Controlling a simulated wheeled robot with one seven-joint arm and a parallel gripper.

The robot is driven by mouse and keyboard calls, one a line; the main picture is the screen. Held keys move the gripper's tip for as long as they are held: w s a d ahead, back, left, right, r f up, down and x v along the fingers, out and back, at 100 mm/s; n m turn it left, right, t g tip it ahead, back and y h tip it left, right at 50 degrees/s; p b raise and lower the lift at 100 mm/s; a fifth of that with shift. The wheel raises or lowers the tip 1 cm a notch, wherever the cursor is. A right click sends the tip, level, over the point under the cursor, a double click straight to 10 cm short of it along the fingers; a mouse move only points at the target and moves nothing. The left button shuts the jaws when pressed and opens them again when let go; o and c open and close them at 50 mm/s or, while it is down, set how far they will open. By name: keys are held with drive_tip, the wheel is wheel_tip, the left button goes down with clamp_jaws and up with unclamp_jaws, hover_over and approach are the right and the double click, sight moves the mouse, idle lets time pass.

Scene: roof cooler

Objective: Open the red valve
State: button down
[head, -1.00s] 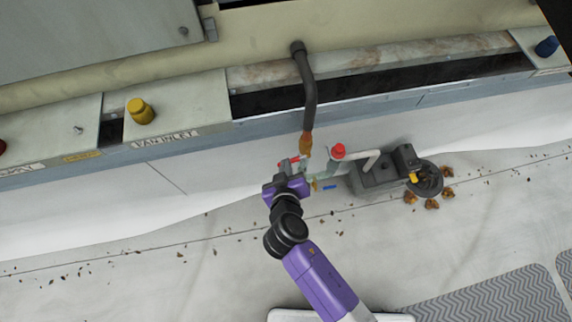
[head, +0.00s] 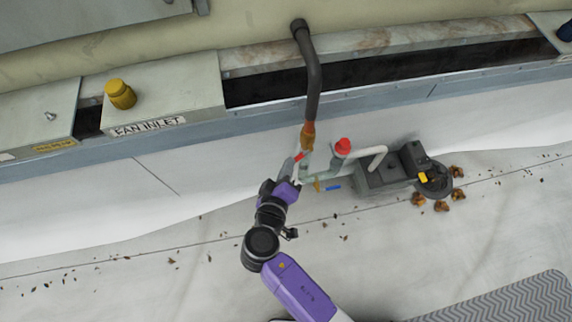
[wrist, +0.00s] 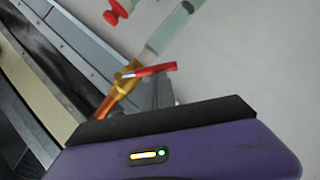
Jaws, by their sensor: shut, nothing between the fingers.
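The red valve's lever handle (head: 300,157) sits on a brass fitting (head: 308,140) below a dark pipe in the head view. In the wrist view the red lever (wrist: 150,71) crosses the brass valve body (wrist: 127,80), pointing right in the picture. My gripper (head: 298,172) is shut and empty, close beside the lever. In the wrist view a grey finger (wrist: 164,92) is just below the lever's outer end; whether they touch I cannot tell. My gripper's purple body hides the area below.
A red cap (head: 343,146) tops a grey-green pipe right of the valve. A blue lever (head: 332,188) sits lower. A dark pump-like unit (head: 383,178) with a white pipe stands to the right. Yellow knob (head: 120,94) on the fan inlet panel. Brown leaves litter the floor.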

drive_tip(key=d+f+n+t+h+b, duration=0.1)
drive_tip(key=n+b, duration=0.1)
drive_tip(key=b, duration=0.1)
drive_tip(key=w+d+f+n+t+h+b, duration=0.1)
drive_tip(key=d+f+n+t+b, duration=0.1)
drive_tip(key=b, duration=0.2)
drive_tip(key=shift+d+f+n+h, duration=0.15)
drive_tip(key=shift+f+n+h, duration=0.15)
drive_tip(key=shift+h, duration=0.1)
drive_tip(key=shift+d, duration=0.1)
idle(0.4)
